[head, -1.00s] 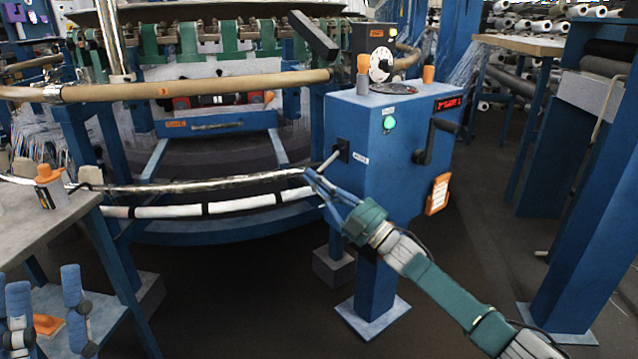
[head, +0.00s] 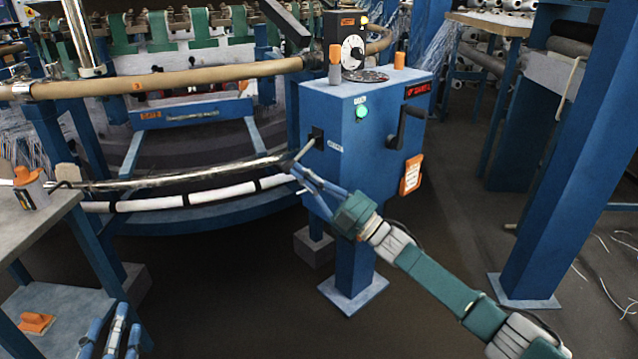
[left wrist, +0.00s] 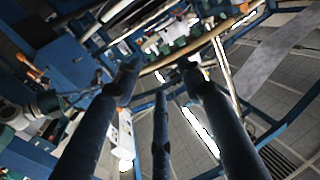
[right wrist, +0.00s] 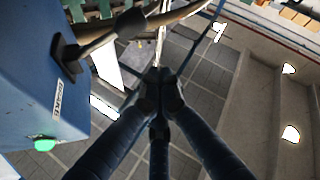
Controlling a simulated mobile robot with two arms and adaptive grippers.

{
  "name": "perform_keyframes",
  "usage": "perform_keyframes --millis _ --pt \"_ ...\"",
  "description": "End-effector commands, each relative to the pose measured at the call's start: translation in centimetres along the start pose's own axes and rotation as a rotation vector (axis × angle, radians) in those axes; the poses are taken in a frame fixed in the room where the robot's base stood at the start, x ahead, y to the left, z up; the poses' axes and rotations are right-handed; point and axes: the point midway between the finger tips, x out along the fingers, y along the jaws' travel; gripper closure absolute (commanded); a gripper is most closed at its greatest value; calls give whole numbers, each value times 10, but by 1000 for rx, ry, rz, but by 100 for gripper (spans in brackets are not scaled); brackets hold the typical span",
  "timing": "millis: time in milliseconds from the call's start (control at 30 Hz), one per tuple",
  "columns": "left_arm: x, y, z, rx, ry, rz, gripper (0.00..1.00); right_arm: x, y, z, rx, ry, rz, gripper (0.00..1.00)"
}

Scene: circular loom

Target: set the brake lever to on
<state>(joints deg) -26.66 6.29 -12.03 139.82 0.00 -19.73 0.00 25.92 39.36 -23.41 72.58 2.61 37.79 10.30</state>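The brake lever (head: 304,150) is a thin grey rod that sticks out of a dark socket on the left face of the blue control box (head: 375,125). It also shows in the right wrist view (right wrist: 93,46), above a "BRAKE" label (right wrist: 58,98). My right gripper (head: 294,169) is just below the lever's outer end in the head view. In the right wrist view its fingers (right wrist: 160,88) meet at the tips with nothing between them, and the lever is apart from them, up and left. My left gripper (head: 120,315) is low at the left, fingers spread and empty (left wrist: 160,80).
A crank handle (head: 400,128), green button (head: 362,112) and orange-topped knobs are on the box. The loom's tan ring (head: 190,78) and silver rail (head: 180,180) run left of it. A grey table (head: 35,215) stands at the left. A blue post (head: 560,160) stands right.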

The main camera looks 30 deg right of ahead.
Motion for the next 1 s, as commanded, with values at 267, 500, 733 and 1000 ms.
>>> perform_keyframes --millis 267,500,733,1000 --pt "-7 -5 37 3 -168 -10 60 -44 -1 -1 -1 0 -1 100" --pt "-9 -6 45 4 -199 -12 60 -52 -1 -1 -1 2 0 100" --pt "-9 -6 45 3 -197 -12 60 -51 -1 -1 -1 2 0 100" --pt "-9 -6 44 3 -196 -11 60 -50 -18 -1 23 -12 -1 100"
